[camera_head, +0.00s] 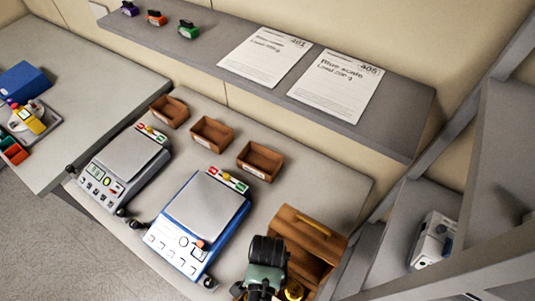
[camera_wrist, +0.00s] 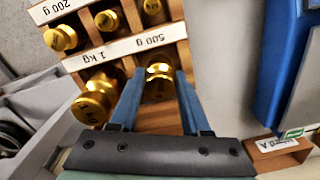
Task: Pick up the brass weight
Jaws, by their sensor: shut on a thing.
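Brass weights sit in a wooden weight box with white label strips (camera_wrist: 200,22). In the wrist view, the two blue fingers of my gripper (camera_wrist: 158,82) are shut on a brass weight (camera_wrist: 160,72) next to the "500 g" label. It is still at its compartment in the box. A larger brass weight (camera_wrist: 93,103) lies to its left, by the "1 kg" label. Smaller brass weights, one by the "200 g" label (camera_wrist: 60,38), are in the row above. In the head view, my gripper (camera_head: 266,280) is at the wooden box (camera_head: 318,238), its fingertips hidden; a brass weight (camera_head: 293,291) shows beside it.
A blue scale (camera_head: 206,213) and a grey scale (camera_head: 125,162) stand left of the box. Several small wooden trays (camera_head: 260,160) line the back of the bench. A shelf (camera_head: 210,58) with two printed sheets (camera_head: 335,85) runs behind. A white device (camera_head: 432,240) is at right.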

